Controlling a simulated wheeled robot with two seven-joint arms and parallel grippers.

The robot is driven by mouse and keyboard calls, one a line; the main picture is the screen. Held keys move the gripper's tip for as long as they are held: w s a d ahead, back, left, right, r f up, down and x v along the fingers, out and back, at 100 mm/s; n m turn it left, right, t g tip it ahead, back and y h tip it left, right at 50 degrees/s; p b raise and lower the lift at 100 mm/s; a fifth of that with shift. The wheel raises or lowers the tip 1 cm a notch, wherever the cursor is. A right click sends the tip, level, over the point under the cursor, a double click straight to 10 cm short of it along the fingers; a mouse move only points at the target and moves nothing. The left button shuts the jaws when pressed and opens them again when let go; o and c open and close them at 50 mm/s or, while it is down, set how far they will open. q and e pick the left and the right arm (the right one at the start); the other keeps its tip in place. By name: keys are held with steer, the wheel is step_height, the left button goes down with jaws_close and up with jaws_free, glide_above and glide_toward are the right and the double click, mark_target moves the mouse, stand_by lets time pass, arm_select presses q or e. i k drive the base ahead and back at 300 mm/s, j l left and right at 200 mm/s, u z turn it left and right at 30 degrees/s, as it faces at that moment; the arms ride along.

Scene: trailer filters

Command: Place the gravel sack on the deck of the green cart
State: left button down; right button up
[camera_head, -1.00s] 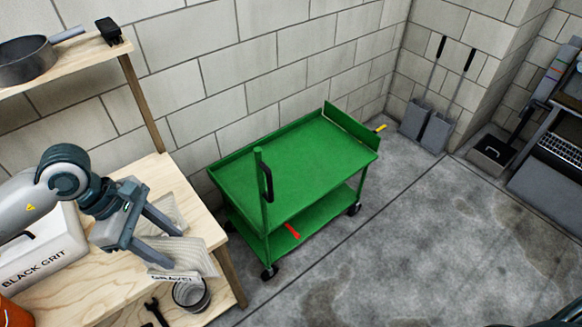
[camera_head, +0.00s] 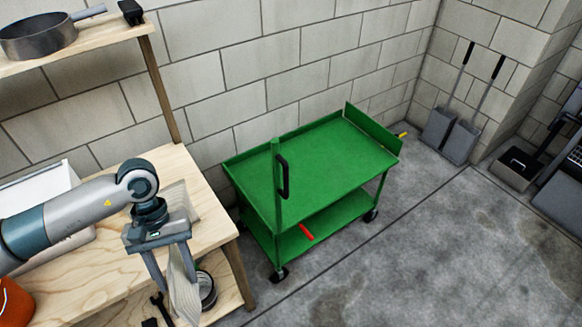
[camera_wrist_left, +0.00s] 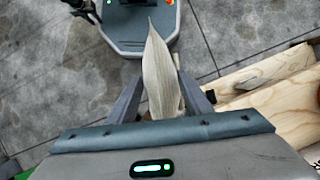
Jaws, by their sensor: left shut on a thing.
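The gravel sack (camera_head: 183,290) is a thin pale bag, seen nearly edge-on and hanging below my left gripper (camera_head: 171,275). My left gripper is shut on it, above the right front part of the wooden bench. In the left wrist view the sack (camera_wrist_left: 158,70) stands up between the two fingers, and its print does not show. The green cart (camera_head: 320,160) stands on the floor to the right of the bench, apart from the sack. Its upper deck is bare. My right gripper is not in view.
A black handle (camera_head: 282,177) rises at the cart's near left corner, and a raised panel (camera_head: 373,131) stands at its far right end. Another pale bag-like shape (camera_head: 180,198) shows behind my left gripper. Open concrete floor (camera_head: 400,250) lies right of the cart.

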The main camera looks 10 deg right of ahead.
mark_target(336, 148)
steer(key=z, duration=1.3)
steer(key=i, duration=2.75)
steer(key=l+z, duration=0.05)
steer(key=l, duration=0.05)
